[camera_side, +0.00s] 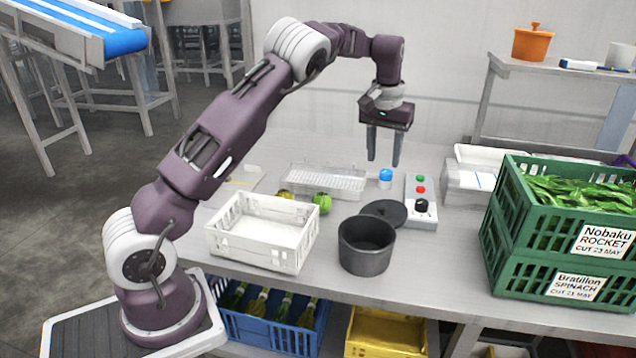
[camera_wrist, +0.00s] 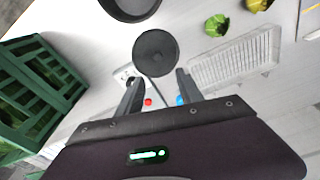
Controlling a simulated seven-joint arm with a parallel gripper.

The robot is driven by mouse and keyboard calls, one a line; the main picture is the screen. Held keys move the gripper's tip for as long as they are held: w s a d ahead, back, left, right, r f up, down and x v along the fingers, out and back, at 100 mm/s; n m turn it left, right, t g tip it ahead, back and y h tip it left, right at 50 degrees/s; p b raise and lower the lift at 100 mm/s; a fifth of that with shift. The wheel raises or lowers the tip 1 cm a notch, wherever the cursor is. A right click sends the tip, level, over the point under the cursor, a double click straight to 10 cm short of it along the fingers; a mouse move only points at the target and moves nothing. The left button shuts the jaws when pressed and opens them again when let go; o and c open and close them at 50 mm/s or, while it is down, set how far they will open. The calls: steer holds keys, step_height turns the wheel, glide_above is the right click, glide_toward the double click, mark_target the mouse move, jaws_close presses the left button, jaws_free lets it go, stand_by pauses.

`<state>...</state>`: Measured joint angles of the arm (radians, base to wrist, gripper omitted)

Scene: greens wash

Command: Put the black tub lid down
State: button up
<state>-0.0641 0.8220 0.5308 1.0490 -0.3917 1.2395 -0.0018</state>
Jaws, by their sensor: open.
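The black tub lid (camera_side: 384,211) lies on the table just behind the open black tub (camera_side: 366,246). In the wrist view the round lid (camera_wrist: 156,50) shows beyond my fingertips, and part of the tub (camera_wrist: 130,6) is at the top edge. My gripper (camera_side: 384,162) hangs above the table behind the lid with its fingers pointing down. In the wrist view my gripper (camera_wrist: 155,80) has its two fingers apart with nothing between them. The inside of the tub looks empty.
A control box (camera_side: 421,203) with buttons stands right of the lid. Green crates (camera_side: 508,222) stand at the right.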

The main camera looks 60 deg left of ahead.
steer(key=s+d+r+m+t+h, duration=0.1)
steer(key=s+d+r, duration=0.4)
steer(key=s+r, duration=0.25)
steer(key=s+d+r+m+t+h, duration=0.1)
steer(key=s+d+r, duration=0.45)
steer(key=s, duration=0.25)
steer(key=s+d+f+m+t, duration=0.1)
steer(key=s+d+f+m, duration=0.1)
steer(key=s, duration=0.9)
steer(key=s+d+f+m+t+y, duration=0.1)
steer(key=s+d, duration=0.3)
steer(key=s, duration=0.7)
steer(key=shift+s+f+m, duration=0.2)
steer(key=shift+f+m, duration=0.3)
steer(key=shift+f, duration=0.1)
